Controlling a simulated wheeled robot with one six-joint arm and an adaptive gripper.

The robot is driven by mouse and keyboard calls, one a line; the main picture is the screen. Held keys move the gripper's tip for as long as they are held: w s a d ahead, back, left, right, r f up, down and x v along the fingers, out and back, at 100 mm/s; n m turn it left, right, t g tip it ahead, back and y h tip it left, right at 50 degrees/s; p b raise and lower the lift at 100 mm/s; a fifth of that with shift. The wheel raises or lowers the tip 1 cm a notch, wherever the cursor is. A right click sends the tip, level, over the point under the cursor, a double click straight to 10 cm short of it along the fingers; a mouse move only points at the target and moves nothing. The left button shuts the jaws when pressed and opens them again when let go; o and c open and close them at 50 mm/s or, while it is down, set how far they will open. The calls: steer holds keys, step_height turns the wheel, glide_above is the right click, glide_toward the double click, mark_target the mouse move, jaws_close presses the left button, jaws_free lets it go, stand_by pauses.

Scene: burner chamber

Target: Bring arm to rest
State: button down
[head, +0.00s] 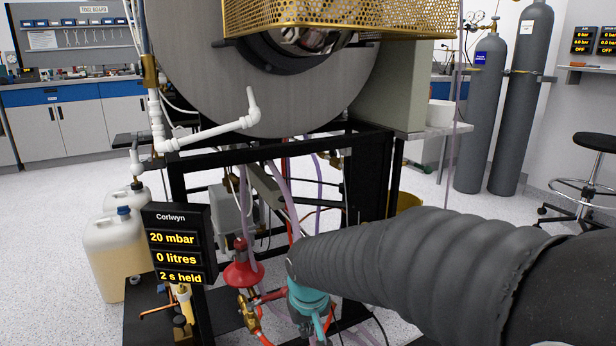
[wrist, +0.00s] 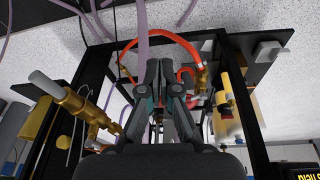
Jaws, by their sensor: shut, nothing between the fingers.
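My gripper (wrist: 163,70) shows in the wrist view with its two dark fingers close together, shut and empty. It is low inside the black frame (head: 177,190) of the burner stand, among hoses and fittings. A teal part (head: 310,298) shows just below the sleeve's end; teal also shows behind the fingers in the wrist view. I cannot tell whether the fingers touch anything.
A red conical part (head: 243,270), an orange hose (wrist: 185,36) and brass fittings (wrist: 75,108) lie close around. A display (head: 178,245) reads 20 mbar, 0 litres, 2 s held. The large grey drum (head: 200,70) hangs above. Gas cylinders (head: 482,120) stand right.

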steer(key=s+d+r+m+t+p, duration=0.2)
steer(key=s+d+r+m+p, duration=0.1)
steer(key=s+d+r, duration=1)
steer(key=s+d+p, duration=0.1)
steer(key=s+d, duration=0.2)
steer(key=s, duration=0.2)
steer(key=shift+d+r+m+h, duration=0.15)
steer(key=shift+r+m+h, duration=0.15)
steer(key=shift+r+m, duration=0.1)
